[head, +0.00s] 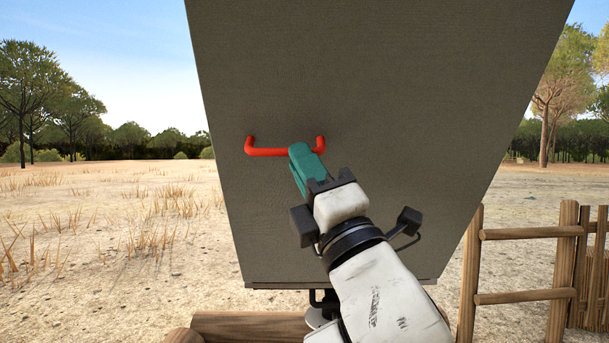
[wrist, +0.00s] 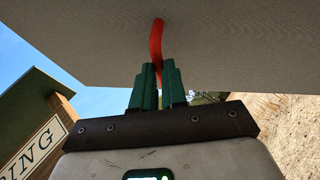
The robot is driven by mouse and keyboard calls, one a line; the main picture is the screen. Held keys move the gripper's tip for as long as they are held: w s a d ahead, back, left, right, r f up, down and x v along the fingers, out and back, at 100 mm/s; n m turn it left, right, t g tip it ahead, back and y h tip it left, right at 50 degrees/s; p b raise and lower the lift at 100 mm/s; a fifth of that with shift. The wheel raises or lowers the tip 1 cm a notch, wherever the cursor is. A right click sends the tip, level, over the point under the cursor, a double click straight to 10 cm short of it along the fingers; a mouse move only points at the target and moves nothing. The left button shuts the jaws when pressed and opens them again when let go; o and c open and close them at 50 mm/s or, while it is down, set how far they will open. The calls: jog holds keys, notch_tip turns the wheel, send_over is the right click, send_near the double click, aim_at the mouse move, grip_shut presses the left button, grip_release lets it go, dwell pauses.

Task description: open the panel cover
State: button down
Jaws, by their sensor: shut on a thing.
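The panel cover (head: 380,100) is a large grey-brown board that fills the middle of the head view and tilts over me. It also spans the top of the wrist view (wrist: 230,50). A red U-shaped handle (head: 265,151) is fixed to its face, left of the middle. My gripper (head: 301,152) has green fingers and is shut on the handle near its right end. In the wrist view the red handle (wrist: 156,42) runs down between the two green fingertips, which hide part of it.
A wooden rail fence (head: 525,296) stands at the lower right. A wooden log (head: 250,326) lies below the panel. A sign with letters (wrist: 35,150) is at the lower left in the wrist view. Open dry ground (head: 100,230) lies to the left.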

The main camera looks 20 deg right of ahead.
jog(key=shift+s+a+f+n+y+b, duration=0.2)
jog(key=shift+s+f+n+y+b, duration=0.05)
jog(key=shift+s+f+b, duration=0.25)
jog(key=shift+s+a+f+n+y+b, duration=0.15)
jog(key=shift+s+f+n+y+b, duration=0.15)
jog(key=shift+s+f, duration=0.2)
jog(key=c, duration=1.2)
grip_release()
jog(key=shift+o, duration=0.2)
jog(key=v, duration=1)
jog(key=shift+s+f, duration=0.15)
jog(key=shift+f, duration=0.25)
